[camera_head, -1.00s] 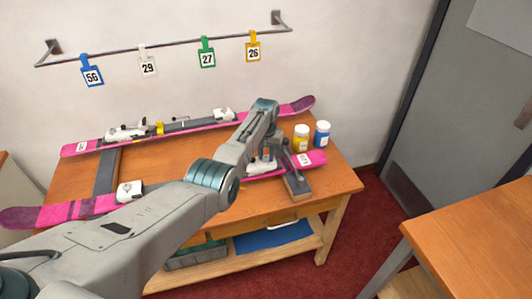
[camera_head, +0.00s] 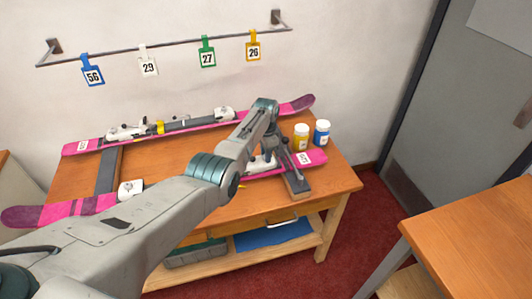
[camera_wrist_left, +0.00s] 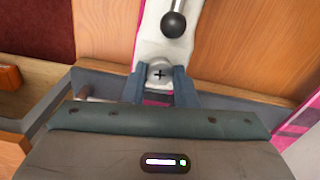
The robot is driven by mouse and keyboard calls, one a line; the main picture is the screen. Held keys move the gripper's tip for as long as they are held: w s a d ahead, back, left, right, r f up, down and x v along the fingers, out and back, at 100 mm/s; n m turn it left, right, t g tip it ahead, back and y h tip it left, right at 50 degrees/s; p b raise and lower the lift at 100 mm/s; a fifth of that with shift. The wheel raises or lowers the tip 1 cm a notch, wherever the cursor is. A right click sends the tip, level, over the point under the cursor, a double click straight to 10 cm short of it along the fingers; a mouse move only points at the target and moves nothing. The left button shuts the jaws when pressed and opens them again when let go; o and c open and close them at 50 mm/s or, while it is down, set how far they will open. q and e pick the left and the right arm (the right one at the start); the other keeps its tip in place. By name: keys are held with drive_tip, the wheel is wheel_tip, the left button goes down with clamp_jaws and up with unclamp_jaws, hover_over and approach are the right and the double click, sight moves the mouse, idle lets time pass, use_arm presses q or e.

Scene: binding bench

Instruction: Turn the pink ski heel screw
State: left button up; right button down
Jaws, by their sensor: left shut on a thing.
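The pink ski (camera_head: 85,208) lies along the front of the bench, its middle hidden behind my left arm. Its white heel piece (camera_head: 262,164) sits near the right end, partly covered by my arm. In the left wrist view the heel screw (camera_wrist_left: 160,71) is a round grey head with a dark cross slot, at the end of the white heel piece (camera_wrist_left: 165,42). My left gripper (camera_wrist_left: 160,80) has a finger on each side of the screw head and is shut on it. In the head view its fingertips are hidden by the arm. My right gripper is not in view.
A second pink ski (camera_head: 85,146) with white bindings lies at the back. A yellow-labelled jar (camera_head: 301,137) and a blue jar (camera_head: 322,133) stand at the right. A grey clamp (camera_head: 296,182) holds the near ski's right end. Numbered tags hang from a rail (camera_head: 180,47).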

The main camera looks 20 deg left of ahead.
use_arm(q)
drive_tip(key=shift+m, duration=0.7)
drive_tip(key=o, duration=1)
drive_tip(key=shift+r, duration=0.15)
drive_tip(key=shift+r, duration=0.25)
wheel_tip(320, 180, up, 10)
drive_tip(key=shift+r+b, duration=0.1)
drive_tip(key=shift+b, duration=0.8)
